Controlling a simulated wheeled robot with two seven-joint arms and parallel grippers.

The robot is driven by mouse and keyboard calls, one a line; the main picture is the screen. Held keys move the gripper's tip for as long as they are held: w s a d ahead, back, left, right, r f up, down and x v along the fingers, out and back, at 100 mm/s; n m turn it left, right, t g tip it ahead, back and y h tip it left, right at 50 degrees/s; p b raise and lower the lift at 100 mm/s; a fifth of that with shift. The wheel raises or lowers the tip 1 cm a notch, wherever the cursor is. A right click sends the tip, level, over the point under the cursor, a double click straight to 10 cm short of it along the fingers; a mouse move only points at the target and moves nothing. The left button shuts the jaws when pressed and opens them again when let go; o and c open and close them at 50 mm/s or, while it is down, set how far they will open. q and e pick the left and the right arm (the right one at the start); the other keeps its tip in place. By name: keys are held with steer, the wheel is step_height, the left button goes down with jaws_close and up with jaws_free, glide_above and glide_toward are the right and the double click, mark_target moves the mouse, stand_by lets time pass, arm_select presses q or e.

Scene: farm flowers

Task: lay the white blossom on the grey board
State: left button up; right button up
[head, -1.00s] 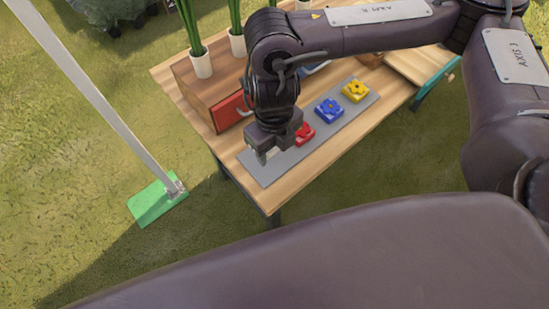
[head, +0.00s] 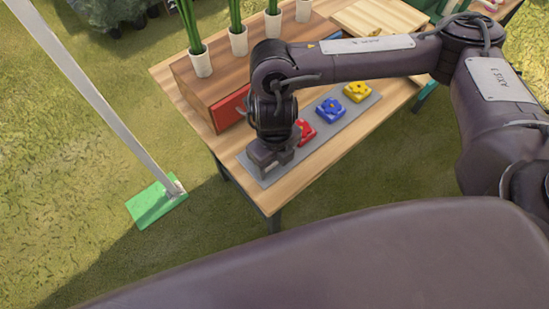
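The grey board (head: 325,133) lies along the front of the wooden table. A red blossom (head: 306,133), a blue blossom (head: 331,111) and a yellow blossom (head: 357,91) sit on it in a slanting row. My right gripper (head: 267,174) points down over the board's left end, beside the red blossom. Its fingertips are hard to make out, so I cannot tell whether it is open or shut. I see no white blossom; whether it is hidden under the gripper is unclear. My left gripper is not in view.
A wooden box with a red drawer (head: 230,108) stands behind the board. White pots with green stems (head: 239,41) stand along its top. A pale wooden board (head: 378,18) is at the back right. A post on a green base (head: 157,201) stands left of the table.

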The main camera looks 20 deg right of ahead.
steer(key=shift+o, duration=0.9)
steer(key=shift+r, duration=0.25)
step_height(320, 180, up, 12)
steer(key=p, duration=0.1)
steer(key=shift+p, duration=0.35)
steer(key=shift+s+f, duration=0.1)
steer(key=shift+f, duration=0.05)
